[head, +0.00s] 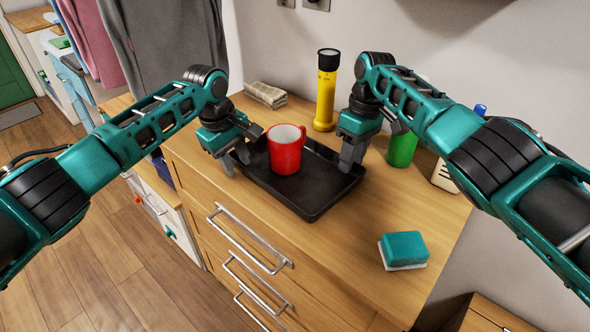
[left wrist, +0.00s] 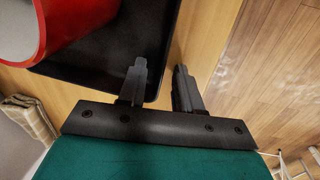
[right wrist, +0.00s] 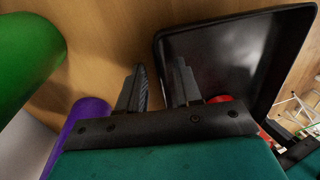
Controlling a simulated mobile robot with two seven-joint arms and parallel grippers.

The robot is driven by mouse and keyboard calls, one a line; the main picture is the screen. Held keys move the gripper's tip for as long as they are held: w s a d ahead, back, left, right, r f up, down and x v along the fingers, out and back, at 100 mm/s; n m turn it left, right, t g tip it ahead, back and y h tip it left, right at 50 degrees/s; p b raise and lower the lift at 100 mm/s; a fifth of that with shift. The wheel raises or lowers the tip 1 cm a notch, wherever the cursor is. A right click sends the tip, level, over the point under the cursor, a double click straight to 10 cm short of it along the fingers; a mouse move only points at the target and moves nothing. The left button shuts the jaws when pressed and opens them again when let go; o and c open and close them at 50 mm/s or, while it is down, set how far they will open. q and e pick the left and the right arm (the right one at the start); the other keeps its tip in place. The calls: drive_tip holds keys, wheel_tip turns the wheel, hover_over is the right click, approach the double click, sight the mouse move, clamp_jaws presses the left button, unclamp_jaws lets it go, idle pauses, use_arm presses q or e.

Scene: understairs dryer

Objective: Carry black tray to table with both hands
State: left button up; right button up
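The black tray (head: 318,205) lies flat on the wooden top of a drawer unit. A red mug (head: 286,150) stands upright in it; part of it shows in the left wrist view (left wrist: 45,30). My left gripper (head: 236,160) is at the tray's left rim, open, with one finger over the inside and one outside (left wrist: 160,88). My right gripper (head: 352,155) is at the opposite rim, also open, with its fingers (right wrist: 158,88) on either side of the rim. Gaps show between fingers and rim. Finger contact with the tray cannot be told.
A yellow flashlight (head: 326,92), a folded cloth (head: 265,94) and a green object (head: 402,148) stand or lie behind the tray. A teal-and-white sponge (head: 403,249) lies at the front right. The wood right of the tray is mostly clear. Drawer handles (head: 250,240) stick out in front.

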use_arm(q)
drive_tip(key=shift+f, duration=0.1)
drive_tip(key=shift+c, duration=0.5)
use_arm(e)
drive_tip(key=shift+c, duration=0.5)
use_arm(q)
clamp_jaws()
use_arm(e)
clamp_jaws()
